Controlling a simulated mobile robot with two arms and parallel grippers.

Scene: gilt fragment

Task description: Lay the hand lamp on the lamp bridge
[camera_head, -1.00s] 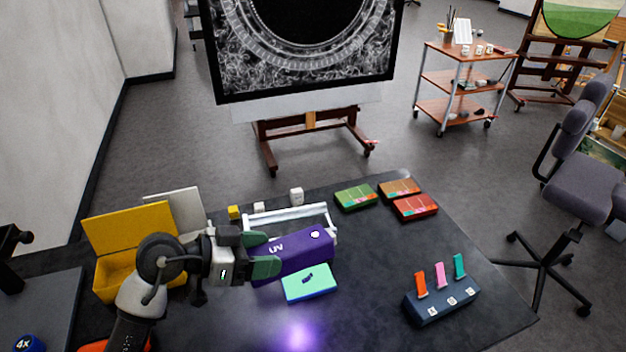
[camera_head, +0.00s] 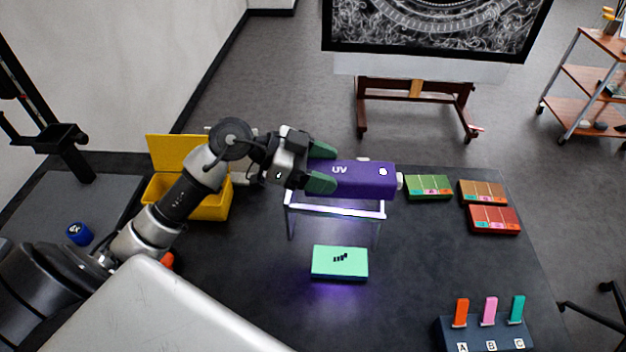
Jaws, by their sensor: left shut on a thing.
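The hand lamp (camera_head: 365,181) is a purple block marked "UV". My left gripper (camera_head: 322,168) is shut on its left end and holds it level. The lamp bridge (camera_head: 335,211) is a pale frame with clear legs standing on the dark table. In the picture the lamp lies over the bridge's far part, behind the front rail, and hides the far rail. I cannot tell whether the lamp touches the bridge. A mint-green block (camera_head: 340,261) with dark marks lies in front of the bridge, with violet light around it. My right gripper is not in view.
An open yellow box (camera_head: 208,211) stands left of the bridge. Several coloured swatch cards (camera_head: 430,187) lie to the right. A dark rack (camera_head: 484,335) with three upright tabs is at the front right. A blue "4x" piece (camera_head: 79,233) sits on the left surface.

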